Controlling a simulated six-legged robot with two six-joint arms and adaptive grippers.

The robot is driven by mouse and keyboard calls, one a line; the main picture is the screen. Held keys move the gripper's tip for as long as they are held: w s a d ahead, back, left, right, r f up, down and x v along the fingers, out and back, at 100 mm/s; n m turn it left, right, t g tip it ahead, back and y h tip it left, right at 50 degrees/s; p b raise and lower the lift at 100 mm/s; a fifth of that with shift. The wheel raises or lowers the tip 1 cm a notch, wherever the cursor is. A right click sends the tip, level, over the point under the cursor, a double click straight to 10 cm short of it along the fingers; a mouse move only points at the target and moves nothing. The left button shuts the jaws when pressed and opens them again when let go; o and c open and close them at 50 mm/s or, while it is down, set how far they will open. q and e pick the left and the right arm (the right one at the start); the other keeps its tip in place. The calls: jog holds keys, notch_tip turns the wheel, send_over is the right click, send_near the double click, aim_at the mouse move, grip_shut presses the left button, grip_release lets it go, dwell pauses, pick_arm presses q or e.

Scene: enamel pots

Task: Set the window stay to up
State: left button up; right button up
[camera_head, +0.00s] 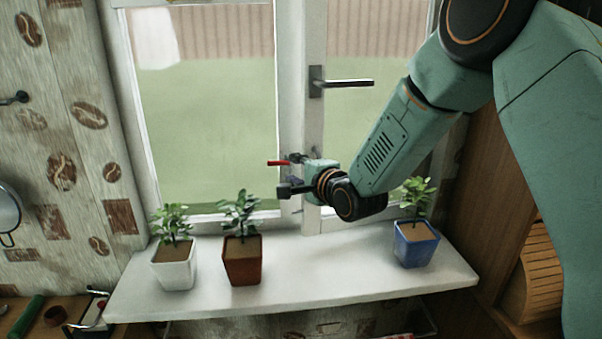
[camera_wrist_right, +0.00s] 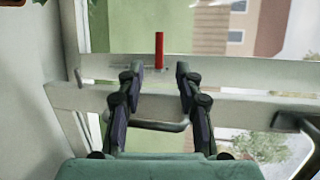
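The window stay shows as a red lever (camera_head: 277,163) low on the window frame, lying roughly level and pointing left in the head view. In the right wrist view the red lever (camera_wrist_right: 159,50) stands just beyond the fingertips, in line with the gap between them. My right gripper (camera_head: 297,168) is close to the lever at the window's centre post. In the right wrist view my right gripper (camera_wrist_right: 159,72) is open, with a clear gap and nothing between its fingers. My left gripper is not in view.
A white pot (camera_head: 174,270), a red-brown pot (camera_head: 243,266) and a blue pot (camera_head: 415,248), each with a plant, stand on the white sill (camera_head: 330,285) below my right arm. A window handle (camera_head: 340,83) juts out above the arm. A wooden cabinet (camera_head: 480,190) is at right.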

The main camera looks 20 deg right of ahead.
jog(key=v, duration=0.3)
jog(key=shift+s+r, duration=0.1)
jog(key=shift+s, duration=0.05)
